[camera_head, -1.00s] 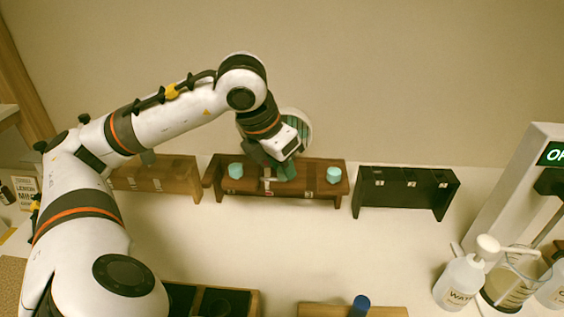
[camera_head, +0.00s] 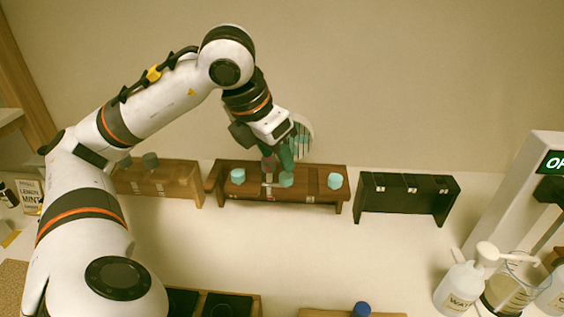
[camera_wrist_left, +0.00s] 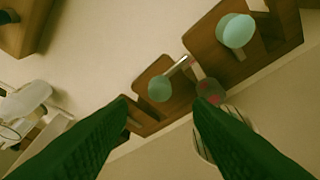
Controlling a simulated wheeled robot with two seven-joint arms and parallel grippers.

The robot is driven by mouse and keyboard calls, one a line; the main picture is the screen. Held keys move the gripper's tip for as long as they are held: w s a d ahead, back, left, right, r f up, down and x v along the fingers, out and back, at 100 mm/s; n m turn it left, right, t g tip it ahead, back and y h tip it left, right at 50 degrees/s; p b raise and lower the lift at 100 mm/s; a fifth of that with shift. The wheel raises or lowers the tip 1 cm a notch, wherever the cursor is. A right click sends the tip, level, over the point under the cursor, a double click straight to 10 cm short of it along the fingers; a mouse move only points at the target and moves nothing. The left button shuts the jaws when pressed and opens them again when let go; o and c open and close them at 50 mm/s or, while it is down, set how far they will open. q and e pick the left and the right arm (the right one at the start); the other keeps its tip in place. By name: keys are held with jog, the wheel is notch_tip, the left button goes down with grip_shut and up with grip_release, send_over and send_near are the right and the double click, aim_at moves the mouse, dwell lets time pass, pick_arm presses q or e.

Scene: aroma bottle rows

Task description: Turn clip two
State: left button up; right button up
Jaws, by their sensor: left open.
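A brown wooden rack (camera_head: 325,170) stands in the middle at the back, with three teal-capped bottles: left cap (camera_head: 238,176), middle cap (camera_head: 286,179), right cap (camera_head: 335,181). A pale metal clip (camera_head: 268,180) sits between the left and middle caps. In the left wrist view a silver clip lever (camera_wrist_left: 178,67) slants up beside a teal cap (camera_wrist_left: 159,88). I cannot tell which clip is number two. My left gripper (camera_head: 277,166) is open above the rack, just behind the middle cap, its green fingers apart in the wrist view (camera_wrist_left: 162,102) with nothing gripped. My right gripper is not in view.
A brown rack (camera_head: 175,178) with grey-green caps stands left, and a black rack (camera_head: 405,186) stands right. A blue cap (camera_head: 361,309) shows at the bottom. The middle table is clear.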

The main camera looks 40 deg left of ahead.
pick_arm(q)
jog(key=p+v, duration=0.1)
jog(key=v, duration=0.5)
jog(key=shift+r, duration=0.25)
jog(key=shift+s+d+f, duration=0.1)
jog(key=shift+s, duration=0.05)
